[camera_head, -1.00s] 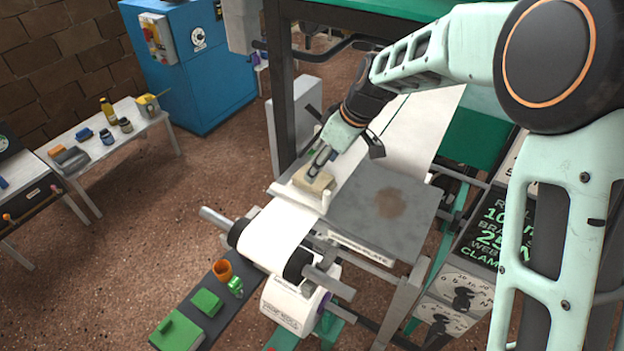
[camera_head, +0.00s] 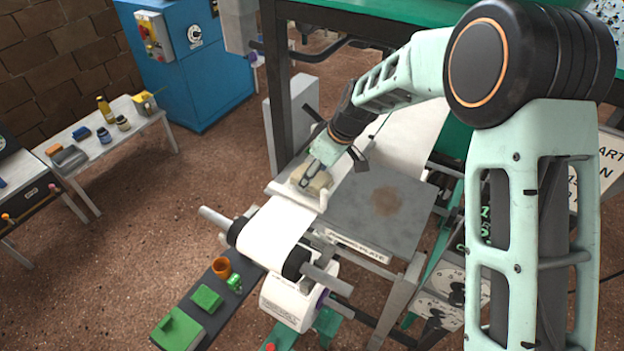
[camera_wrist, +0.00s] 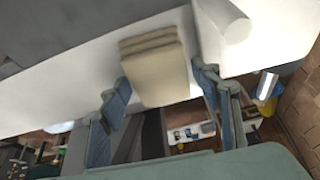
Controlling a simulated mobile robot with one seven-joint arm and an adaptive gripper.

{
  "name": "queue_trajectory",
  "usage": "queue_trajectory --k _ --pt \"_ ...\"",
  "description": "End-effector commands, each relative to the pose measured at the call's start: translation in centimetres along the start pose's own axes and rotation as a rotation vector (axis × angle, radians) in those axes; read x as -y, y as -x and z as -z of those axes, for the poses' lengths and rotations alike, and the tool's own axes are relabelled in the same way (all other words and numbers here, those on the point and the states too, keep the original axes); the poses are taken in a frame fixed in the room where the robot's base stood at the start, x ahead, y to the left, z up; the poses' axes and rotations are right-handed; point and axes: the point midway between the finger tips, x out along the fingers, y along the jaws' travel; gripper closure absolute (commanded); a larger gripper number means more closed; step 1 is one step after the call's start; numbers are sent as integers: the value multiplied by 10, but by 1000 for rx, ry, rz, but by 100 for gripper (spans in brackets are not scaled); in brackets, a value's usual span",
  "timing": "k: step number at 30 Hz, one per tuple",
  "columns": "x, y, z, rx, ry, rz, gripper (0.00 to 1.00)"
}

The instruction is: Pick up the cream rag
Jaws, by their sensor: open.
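The cream rag (camera_head: 316,181) is a folded pad lying on the white paper web, at the left edge of the grey plate. In the wrist view the rag (camera_wrist: 155,66) shows its stacked folds and sits between and just beyond the fingertips. My gripper (camera_head: 309,182) points down at the rag from above, its fingers partly in front of it. In the wrist view my gripper (camera_wrist: 165,84) has its two blue-grey fingers spread, one on each side of the rag. I cannot tell whether either finger touches it.
The grey plate (camera_head: 405,210) with a brown stain lies right of the rag. A small white peg (camera_head: 323,200) stands close by. A dark shelf (camera_head: 231,284) with green blocks and an orange cup is lower left. A dark frame post (camera_head: 272,90) rises behind.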

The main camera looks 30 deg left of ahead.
Motion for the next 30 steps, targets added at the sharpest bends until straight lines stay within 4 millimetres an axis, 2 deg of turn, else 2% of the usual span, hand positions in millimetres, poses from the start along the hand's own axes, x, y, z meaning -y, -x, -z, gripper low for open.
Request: queue_trajectory --k 24,30 --pt "0 -4 -2 0 0 0 42" --pt "0 -4 -2 0 0 0 63"
